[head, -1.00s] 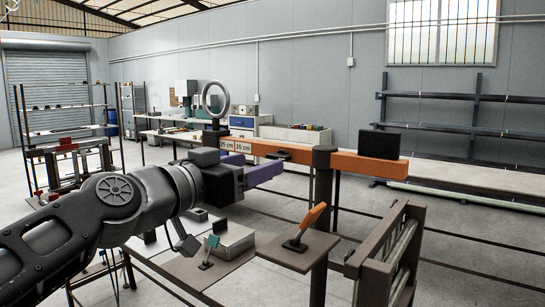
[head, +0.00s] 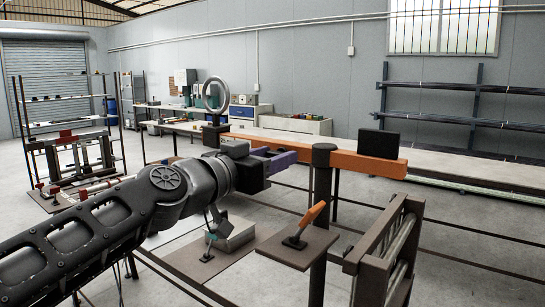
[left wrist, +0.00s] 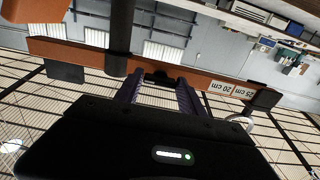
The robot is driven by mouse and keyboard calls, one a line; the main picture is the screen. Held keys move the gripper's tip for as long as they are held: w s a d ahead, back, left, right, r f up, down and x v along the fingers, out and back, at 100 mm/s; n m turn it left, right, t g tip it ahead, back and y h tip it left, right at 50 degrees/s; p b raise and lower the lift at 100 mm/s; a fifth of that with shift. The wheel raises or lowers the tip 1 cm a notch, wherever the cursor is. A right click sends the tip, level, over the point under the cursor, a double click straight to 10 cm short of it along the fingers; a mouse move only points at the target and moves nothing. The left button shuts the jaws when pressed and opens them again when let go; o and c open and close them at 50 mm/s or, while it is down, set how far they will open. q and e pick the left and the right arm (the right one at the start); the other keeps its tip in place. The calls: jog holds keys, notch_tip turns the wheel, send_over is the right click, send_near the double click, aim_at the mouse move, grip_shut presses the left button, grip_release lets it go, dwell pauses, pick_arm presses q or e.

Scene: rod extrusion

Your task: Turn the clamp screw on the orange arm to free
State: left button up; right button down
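The orange arm (head: 345,160) is a long horizontal bar on a dark upright post (head: 322,190). A small black part that looks like the clamp screw (left wrist: 160,78) sits on the bar near the post. My left gripper (head: 285,159) has purple fingers pointing at the bar. In the left wrist view the fingers (left wrist: 160,83) are apart, one on each side of the black part; I cannot tell whether they touch it. My right gripper is out of view.
A grey ring (head: 215,96) stands near the bar's left end and a black block (head: 378,143) at its right. Below are an orange lever (head: 305,222) on a brown board, a grey box (head: 233,232) and a roller frame (head: 388,250).

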pick_arm(q)
jog(key=c, duration=0.9)
jog(key=shift+n, duration=0.3)
jog(key=shift+n+p, duration=0.6)
jog(key=shift+n, duration=8.2)
jog(key=o, duration=1.4)
